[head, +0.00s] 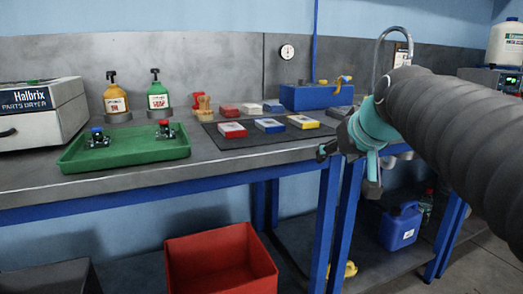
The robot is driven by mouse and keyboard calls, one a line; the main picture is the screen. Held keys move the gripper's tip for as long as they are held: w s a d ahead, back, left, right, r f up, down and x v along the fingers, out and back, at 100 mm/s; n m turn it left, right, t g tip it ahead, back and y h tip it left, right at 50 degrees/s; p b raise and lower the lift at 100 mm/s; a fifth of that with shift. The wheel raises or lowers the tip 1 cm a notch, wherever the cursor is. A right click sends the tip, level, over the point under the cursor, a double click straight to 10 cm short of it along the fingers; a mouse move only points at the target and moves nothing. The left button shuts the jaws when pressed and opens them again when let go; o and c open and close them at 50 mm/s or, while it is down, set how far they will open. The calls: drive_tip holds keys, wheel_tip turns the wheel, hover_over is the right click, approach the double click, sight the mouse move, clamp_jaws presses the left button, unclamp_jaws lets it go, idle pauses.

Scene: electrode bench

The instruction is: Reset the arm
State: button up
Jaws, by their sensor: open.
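My gripper (346,166) hangs at the front edge of the bench (235,163), right of the middle of the head view. Its fingers are spread apart and nothing shows between them. My arm, in a dark ribbed sleeve with a teal wrist, reaches in from the right and hides part of the bench behind it.
A green tray (75,158) with two small fittings stands left, near a parts dryer (40,112) and two bottles. A dark mat (225,143) bears several coloured boxes. A blue holder (305,97) stands behind. A red bin (220,262) is below; a blue canister (400,230) sits lower right.

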drive_tip(key=s+f+m+g+h, duration=0.1)
drive_tip(key=s+f+g, duration=0.3)
drive_tip(key=s+f, duration=1.7)
wheel_tip(320, 180, down, 2)
drive_tip(key=shift+d+f+h, duration=0.1)
drive_tip(key=shift+d+h, duration=0.1)
drive_tip(key=shift+h, duration=0.1)
drive_tip(key=shift+s, duration=0.1)
